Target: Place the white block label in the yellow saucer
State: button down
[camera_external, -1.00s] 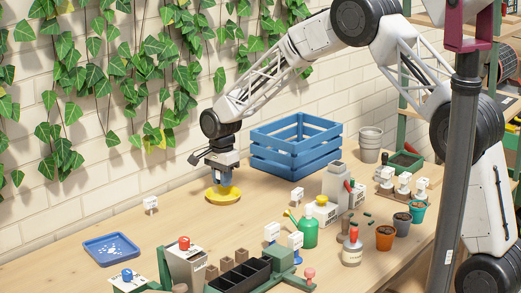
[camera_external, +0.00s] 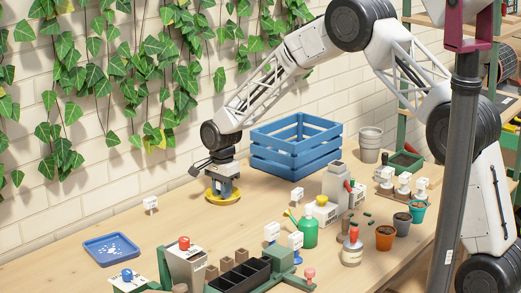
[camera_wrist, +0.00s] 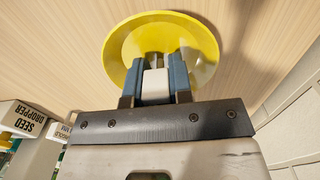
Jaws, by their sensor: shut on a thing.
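The yellow saucer (camera_external: 210,199) lies on the wooden table, left of the blue crate. It also fills the top middle of the wrist view (camera_wrist: 117,52). My gripper (camera_external: 222,194) is directly over the saucer, pointing down, with its fingertips low inside the rim. In the wrist view the blue fingers (camera_wrist: 161,75) are shut on the white block label (camera_wrist: 155,84), which sits between them over the saucer. I cannot tell whether the label touches the saucer floor. In the external view the label is hidden by the fingers.
A blue slatted crate (camera_external: 290,157) stands to the right, behind the saucer. A blue tray (camera_external: 95,256) and a white label (camera_external: 150,204) are at left. A green bottle (camera_external: 309,233) and black planter (camera_external: 242,275) are in front. Table around the saucer is clear.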

jog(key=shift+f, duration=0.15)
jog(key=c, duration=1)
grip_release()
jog(key=shift+r, duration=6.15)
